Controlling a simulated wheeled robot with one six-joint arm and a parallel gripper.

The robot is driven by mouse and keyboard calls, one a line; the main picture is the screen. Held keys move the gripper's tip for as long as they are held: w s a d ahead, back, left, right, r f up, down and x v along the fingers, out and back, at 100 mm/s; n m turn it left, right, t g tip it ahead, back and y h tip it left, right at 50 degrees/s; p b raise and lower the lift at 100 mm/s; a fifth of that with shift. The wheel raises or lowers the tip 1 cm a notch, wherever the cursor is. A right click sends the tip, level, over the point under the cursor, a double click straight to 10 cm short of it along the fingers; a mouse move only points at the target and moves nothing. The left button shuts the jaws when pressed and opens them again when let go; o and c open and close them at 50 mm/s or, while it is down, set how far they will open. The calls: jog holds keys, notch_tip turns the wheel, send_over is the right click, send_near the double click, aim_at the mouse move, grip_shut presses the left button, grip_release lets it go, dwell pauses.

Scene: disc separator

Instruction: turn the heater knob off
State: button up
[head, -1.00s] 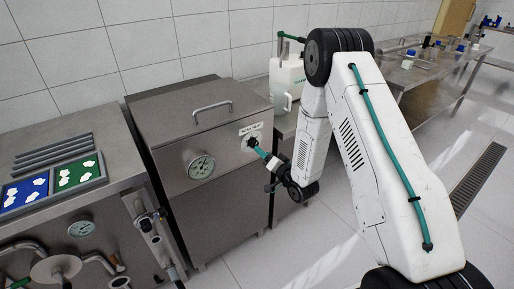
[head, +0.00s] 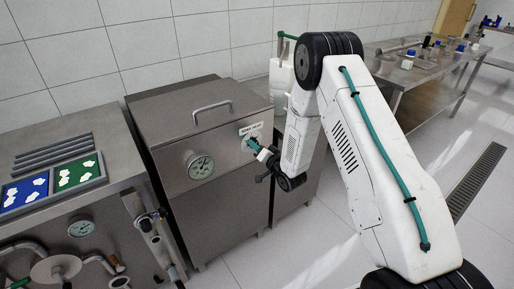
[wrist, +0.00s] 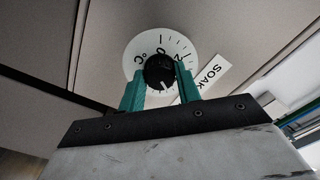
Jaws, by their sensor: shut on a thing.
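The heater knob (wrist: 160,72) is black and sits on a white round dial (wrist: 133,58) with printed marks. The dial is on the front of a steel cabinet (head: 235,190), to the right of a round gauge. In the wrist view my gripper's (wrist: 161,78) two teal fingers stand on either side of the knob, shut on it. In the head view my gripper (head: 252,146) reaches the cabinet front at the dial and hides most of the knob. A white label (wrist: 208,78) reading "SOAK" is beside the dial.
The round gauge (head: 201,166) sticks out of the cabinet front left of the knob. A lid handle (head: 211,106) is on top. A white jug (head: 284,72) stands behind my arm. A steel bench (head: 115,150) with blue and green trays is at left.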

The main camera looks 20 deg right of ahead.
jog(key=shift+n, duration=0.3)
jog(key=shift+d+n, duration=0.15)
jog(key=shift+n, duration=14.75)
jog(key=o, duration=1)
